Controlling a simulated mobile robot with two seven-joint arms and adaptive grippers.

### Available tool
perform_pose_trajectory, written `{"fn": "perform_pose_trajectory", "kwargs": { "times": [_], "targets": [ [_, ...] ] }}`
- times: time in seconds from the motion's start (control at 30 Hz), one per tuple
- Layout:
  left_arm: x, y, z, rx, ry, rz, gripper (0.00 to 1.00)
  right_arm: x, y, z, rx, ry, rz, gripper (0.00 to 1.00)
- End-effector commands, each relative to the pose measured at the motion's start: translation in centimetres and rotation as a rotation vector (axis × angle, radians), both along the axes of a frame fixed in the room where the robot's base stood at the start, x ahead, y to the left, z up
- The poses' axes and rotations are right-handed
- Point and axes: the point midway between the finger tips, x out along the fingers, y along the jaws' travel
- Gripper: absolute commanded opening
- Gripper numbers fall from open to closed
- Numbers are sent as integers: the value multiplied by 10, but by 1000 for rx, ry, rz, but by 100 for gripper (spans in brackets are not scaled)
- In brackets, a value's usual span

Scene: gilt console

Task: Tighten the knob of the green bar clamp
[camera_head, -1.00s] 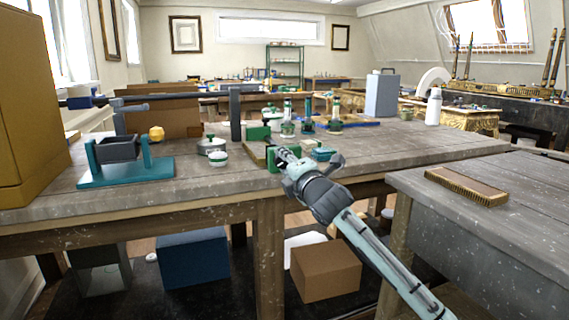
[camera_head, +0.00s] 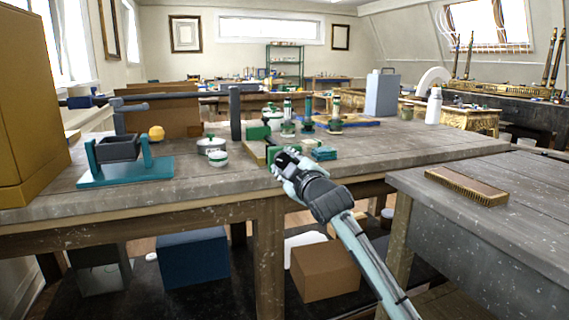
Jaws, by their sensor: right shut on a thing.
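My right gripper (camera_head: 284,158) is at the clamp's near end, shut on what appears to be the clamp's knob. The knob itself is hidden behind the fingers. My left gripper is not in view.
A teal stand with a grey box (camera_head: 125,171) is on the left of the bench (camera_head: 225,183). Jars (camera_head: 218,158) and upright bottles (camera_head: 307,114) stand close around the clamp.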

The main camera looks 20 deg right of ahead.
Motion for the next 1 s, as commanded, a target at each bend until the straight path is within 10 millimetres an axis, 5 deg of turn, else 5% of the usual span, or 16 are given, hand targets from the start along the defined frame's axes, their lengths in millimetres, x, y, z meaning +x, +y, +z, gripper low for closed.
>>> {"fn": "perform_pose_trajectory", "kwargs": {
  "times": [1.0],
  "targets": [
    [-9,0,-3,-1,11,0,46,-1,4,-7,970,48,-2,5]
  ]
}}
